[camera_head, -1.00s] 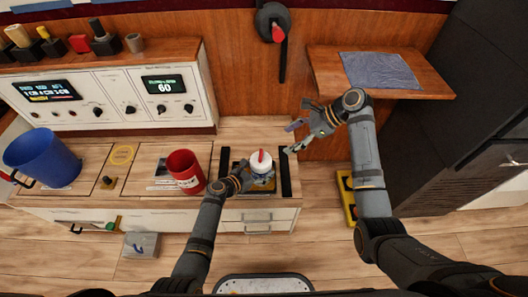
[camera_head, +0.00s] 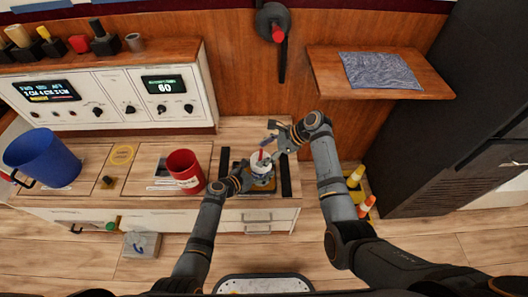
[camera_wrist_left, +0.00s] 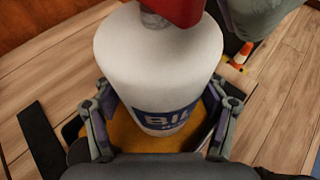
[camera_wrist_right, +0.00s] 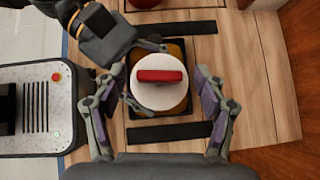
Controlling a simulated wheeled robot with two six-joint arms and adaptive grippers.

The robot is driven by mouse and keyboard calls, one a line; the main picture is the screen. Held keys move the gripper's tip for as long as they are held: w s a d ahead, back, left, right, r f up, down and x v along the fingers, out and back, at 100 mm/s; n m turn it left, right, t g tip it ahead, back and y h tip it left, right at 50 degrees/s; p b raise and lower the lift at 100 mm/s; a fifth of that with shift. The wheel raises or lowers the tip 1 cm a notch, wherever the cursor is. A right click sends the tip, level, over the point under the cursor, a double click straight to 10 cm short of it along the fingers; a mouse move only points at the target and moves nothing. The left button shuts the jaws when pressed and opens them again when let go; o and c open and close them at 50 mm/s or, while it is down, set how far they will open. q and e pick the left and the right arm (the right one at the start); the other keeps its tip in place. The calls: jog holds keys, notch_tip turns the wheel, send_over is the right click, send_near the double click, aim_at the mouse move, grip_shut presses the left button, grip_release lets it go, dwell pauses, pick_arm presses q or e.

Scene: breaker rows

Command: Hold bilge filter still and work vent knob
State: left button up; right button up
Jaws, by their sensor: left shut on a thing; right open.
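The bilge filter (camera_head: 262,170) is a white canister with a blue label, standing upright on a dark-edged mat on the counter. Its white body also fills the left wrist view (camera_wrist_left: 160,70). The vent knob (camera_head: 261,156) is a red bar on its top; it also shows in the right wrist view (camera_wrist_right: 161,76). My left gripper (camera_head: 247,180) is shut on the filter from the left, fingers (camera_wrist_left: 160,125) on both sides of its lower body. My right gripper (camera_head: 270,142) is open above and behind the knob, its fingers (camera_wrist_right: 160,110) apart on either side, not touching it.
A red cup (camera_head: 184,170) and a blue bucket (camera_head: 42,160) stand to the left on the counter. A control panel (camera_head: 120,97) is behind them. A wooden shelf (camera_head: 325,80) with a grey cloth (camera_head: 380,70) juts out at right. Orange-and-white cones (camera_head: 366,206) stand on the floor.

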jog(key=c, duration=1.2)
jog(key=shift+o, duration=0.2)
jog(key=shift+w+n+g, duration=0.2)
jog(key=shift+n+g, duration=1)
jog(key=shift+n, duration=0.2)
jog(key=o, duration=1.2)
jog(key=shift+c, duration=0.2)
jog(key=shift+r, duration=0.1)
